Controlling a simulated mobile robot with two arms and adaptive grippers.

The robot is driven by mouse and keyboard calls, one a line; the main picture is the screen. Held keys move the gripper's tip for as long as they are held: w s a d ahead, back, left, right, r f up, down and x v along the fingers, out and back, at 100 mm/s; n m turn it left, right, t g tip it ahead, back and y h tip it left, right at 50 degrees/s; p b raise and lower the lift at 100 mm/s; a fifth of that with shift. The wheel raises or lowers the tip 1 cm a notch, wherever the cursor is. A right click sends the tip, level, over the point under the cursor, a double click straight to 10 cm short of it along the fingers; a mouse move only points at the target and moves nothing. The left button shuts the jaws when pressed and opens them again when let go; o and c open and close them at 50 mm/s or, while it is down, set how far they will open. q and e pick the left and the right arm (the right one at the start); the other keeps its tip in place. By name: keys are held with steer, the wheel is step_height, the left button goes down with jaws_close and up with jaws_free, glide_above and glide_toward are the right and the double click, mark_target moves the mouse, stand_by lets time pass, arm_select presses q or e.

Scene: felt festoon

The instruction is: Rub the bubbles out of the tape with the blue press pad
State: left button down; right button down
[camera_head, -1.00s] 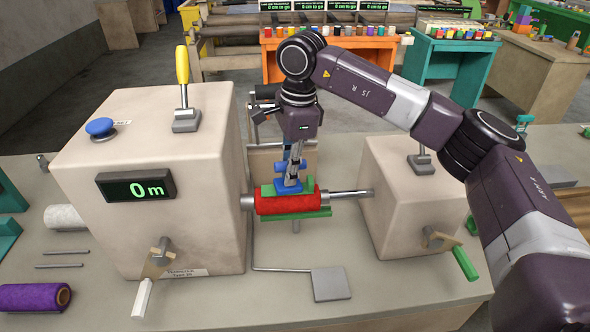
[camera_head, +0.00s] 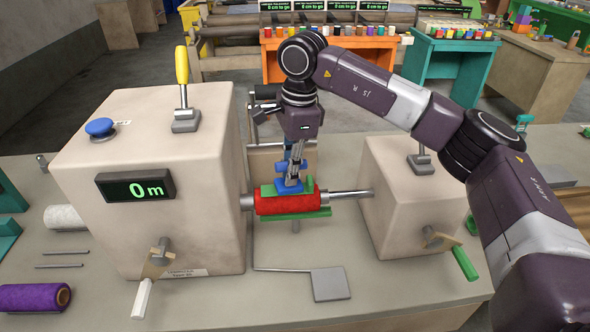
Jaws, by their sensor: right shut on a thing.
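The blue press pad (camera_head: 290,186) rests on top of the red roll (camera_head: 283,203), which is mounted on a metal spindle between the two machine housings. A strip of green tape (camera_head: 300,214) shows along the roll's front and beside the pad; any bubbles in it are too small to tell. My right gripper (camera_head: 293,174) points down and is shut on the press pad, from above the roll. My left gripper is out of view.
The large beige housing (camera_head: 150,225) with a 0 m display stands close on the left, the smaller housing (camera_head: 400,200) on the right. A grey foot plate (camera_head: 330,284) lies in front. A purple roll (camera_head: 35,297) lies at the bench's left front.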

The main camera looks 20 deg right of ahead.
steer(key=shift+a, duration=0.35)
steer(key=shift+s+d, duration=0.15)
steer(key=shift+d, duration=0.8)
steer(key=shift+a, duration=0.35)
steer(key=shift+f, duration=0.1)
steer(key=shift+a, duration=0.1)
steer(key=shift+r, duration=0.4)
steer(key=shift+a+r+p, duration=0.1)
steer(key=shift+r+p, duration=2.15)
steer(key=shift+r, duration=0.95)
steer(key=shift+s+f, duration=0.1)
